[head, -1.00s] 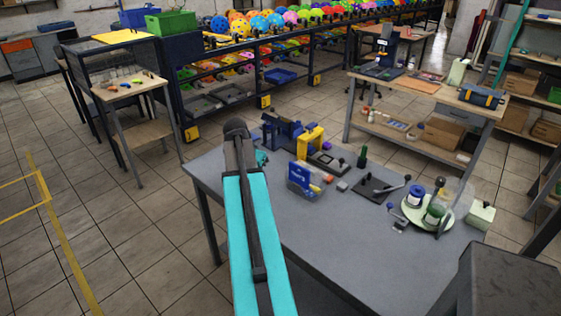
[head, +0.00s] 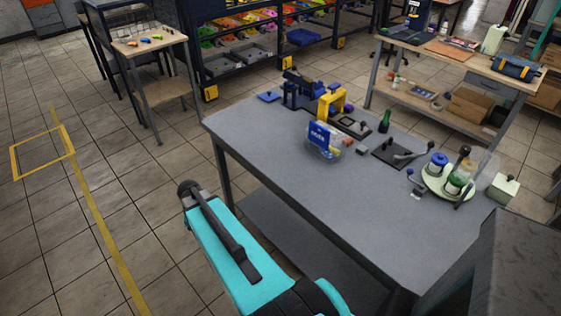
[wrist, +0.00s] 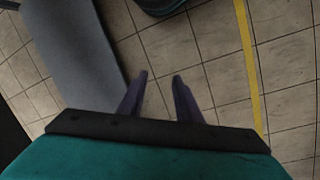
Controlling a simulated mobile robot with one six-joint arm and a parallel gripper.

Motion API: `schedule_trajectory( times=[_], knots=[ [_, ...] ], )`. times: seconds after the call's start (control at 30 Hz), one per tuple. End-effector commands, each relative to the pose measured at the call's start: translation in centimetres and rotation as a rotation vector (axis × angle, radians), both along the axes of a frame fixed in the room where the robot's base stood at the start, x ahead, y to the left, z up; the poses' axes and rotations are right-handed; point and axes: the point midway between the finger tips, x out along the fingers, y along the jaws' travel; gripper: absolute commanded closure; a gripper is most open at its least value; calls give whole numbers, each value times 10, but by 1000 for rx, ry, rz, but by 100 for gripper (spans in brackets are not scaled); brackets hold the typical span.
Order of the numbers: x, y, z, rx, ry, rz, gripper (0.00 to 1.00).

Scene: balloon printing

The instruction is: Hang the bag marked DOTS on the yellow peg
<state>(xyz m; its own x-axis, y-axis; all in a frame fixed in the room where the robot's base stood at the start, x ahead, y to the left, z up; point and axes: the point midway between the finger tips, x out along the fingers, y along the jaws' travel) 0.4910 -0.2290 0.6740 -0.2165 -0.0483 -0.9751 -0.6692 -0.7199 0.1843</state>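A clear bag with a blue label (head: 321,138) stands on the grey table (head: 275,165); the print is too small to read surely, so I cannot tell whether it says DOTS. No yellow peg can be made out. A yellow arch-shaped frame (head: 335,101) stands just behind the bag. My gripper (wrist: 160,76) shows in the wrist view with its two dark fingers apart and nothing between them. It points at the floor beside the table's edge, away from the bag. In the head view the fingers are not visible.
A round green stand with jars (head: 449,183) and a black lever plate (head: 399,152) sit right of the bag. A wooden bench (head: 450,57) and racks stand behind. A small side table (head: 150,45) is at the left. The table's front is clear, with open floor left.

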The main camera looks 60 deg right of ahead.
Motion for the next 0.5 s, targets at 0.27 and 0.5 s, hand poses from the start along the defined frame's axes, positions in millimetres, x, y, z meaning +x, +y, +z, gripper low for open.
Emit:
schedule_trajectory(
  times=[0.27, 0.5],
  knots=[
    [-41, 88, -65, 100, 84, 230, 69],
    [-90, 151, -110, 182, 157, 416, 69]
  ],
)
